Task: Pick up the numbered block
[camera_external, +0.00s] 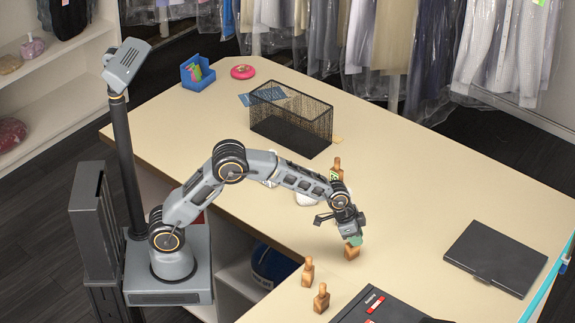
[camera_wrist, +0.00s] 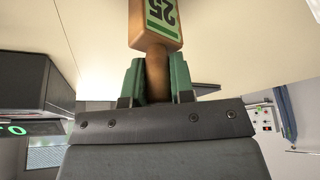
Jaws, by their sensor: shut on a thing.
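The numbered block (camera_wrist: 155,24) is a wooden block with a narrower neck. In the wrist view it carries a green and white label that reads 25, upside down. My gripper (camera_wrist: 155,82) has its green fingers closed on both sides of the neck. In the external view my gripper (camera_external: 353,240) points down at the table, with the block (camera_external: 351,252) below its fingertips. I cannot tell whether the block touches the tabletop.
Two similar wooden blocks (camera_external: 307,272) (camera_external: 321,298) stand near the table's front edge. A black mesh basket (camera_external: 290,120) is farther back. A dark flat case (camera_external: 495,258) lies right, and a black device (camera_external: 380,306) in front.

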